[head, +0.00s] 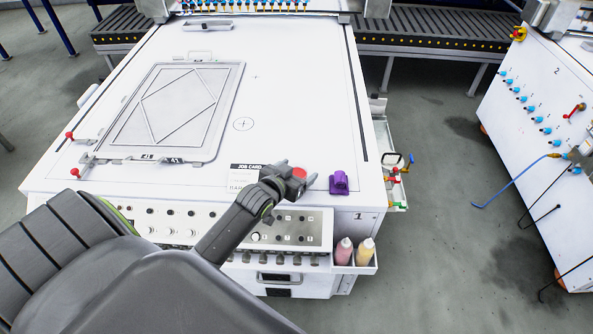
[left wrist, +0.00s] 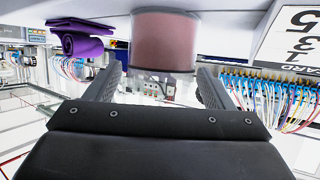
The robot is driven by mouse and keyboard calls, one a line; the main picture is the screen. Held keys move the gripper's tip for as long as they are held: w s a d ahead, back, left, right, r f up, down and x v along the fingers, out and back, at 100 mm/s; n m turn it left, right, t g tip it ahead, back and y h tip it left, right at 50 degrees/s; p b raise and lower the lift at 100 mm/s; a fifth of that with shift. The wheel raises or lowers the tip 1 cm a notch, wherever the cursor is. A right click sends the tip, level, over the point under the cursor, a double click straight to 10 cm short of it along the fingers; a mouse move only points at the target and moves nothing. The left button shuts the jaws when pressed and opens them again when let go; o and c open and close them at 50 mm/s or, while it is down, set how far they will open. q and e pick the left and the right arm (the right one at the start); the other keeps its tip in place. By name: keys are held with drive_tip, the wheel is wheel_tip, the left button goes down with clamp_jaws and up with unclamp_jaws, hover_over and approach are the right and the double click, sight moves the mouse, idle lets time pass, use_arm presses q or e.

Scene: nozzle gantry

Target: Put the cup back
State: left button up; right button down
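The cup (head: 299,173) shows as a small red round top near the front edge of the white machine table. In the left wrist view, which is upside down, it is a dull red cylinder (left wrist: 165,42) standing on the white surface. My left gripper (head: 296,174) is at the cup, with one finger on each side. In the left wrist view the fingers (left wrist: 160,82) are spread wide, and a narrow gap shows between them and the cup. Part of the cup is hidden by the gripper in the head view. My right gripper is not in view.
A rolled purple cloth (head: 339,183) lies just right of the cup, and the job card (head: 246,176) lies left. A grey framed screen (head: 176,108) covers the table's left part. Two bottles (head: 354,252) stand in a front holder. The table's middle right is clear.

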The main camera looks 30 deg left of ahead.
use_arm(q)
drive_tip(key=shift+r, duration=0.2)
drive_tip(key=b+v, duration=0.1)
drive_tip(key=v, duration=1.1)
drive_tip(key=shift+a, duration=0.1)
